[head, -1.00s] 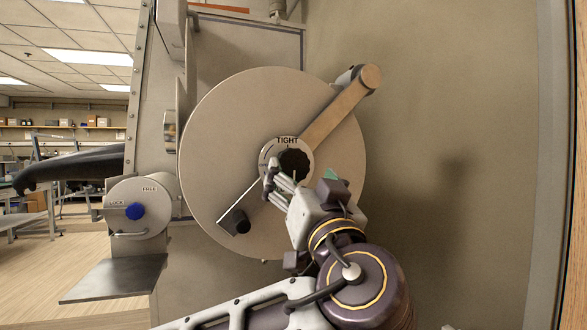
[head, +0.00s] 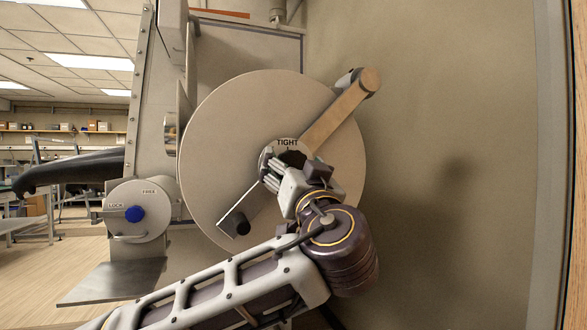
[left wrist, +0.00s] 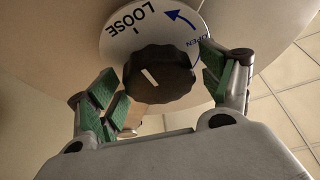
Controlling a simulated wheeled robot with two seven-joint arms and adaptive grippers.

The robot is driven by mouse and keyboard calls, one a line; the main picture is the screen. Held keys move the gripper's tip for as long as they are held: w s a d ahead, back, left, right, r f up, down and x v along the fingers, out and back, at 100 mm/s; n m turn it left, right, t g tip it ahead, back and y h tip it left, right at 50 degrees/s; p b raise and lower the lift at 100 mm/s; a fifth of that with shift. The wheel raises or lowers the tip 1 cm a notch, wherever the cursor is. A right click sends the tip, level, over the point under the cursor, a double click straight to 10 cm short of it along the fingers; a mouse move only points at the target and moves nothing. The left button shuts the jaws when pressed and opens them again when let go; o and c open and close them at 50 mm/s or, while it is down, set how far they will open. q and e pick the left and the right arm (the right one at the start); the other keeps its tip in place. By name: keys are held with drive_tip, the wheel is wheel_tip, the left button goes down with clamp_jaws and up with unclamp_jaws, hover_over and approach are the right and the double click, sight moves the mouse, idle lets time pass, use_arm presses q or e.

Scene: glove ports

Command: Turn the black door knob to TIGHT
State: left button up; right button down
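The black door knob (head: 293,157) sits at the centre of a large round beige door, its lower part hidden by my left gripper. A white label ring (head: 287,143) around it reads TIGHT at the top. In the left wrist view the knob (left wrist: 160,82) carries a short slanted white line, and the ring (left wrist: 125,40) shows LOOSE and a blue arrow marked OPEN. My left gripper (head: 278,175) is at the knob from below right. Its green-padded fingers are apart, one on each side of the knob, with a visible gap. My right gripper is out of view.
A beige bar (head: 341,110) crosses the door (head: 225,130) to the upper right; a thin arm with a black handle (head: 236,222) lies at lower left. A smaller disc with a blue knob (head: 134,213) reads LOCK and FREE. A metal shelf (head: 112,281) is below it.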

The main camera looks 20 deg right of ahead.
use_arm(q)
drive_tip(key=c, duration=0.9)
drive_tip(key=shift+o, duration=0.2)
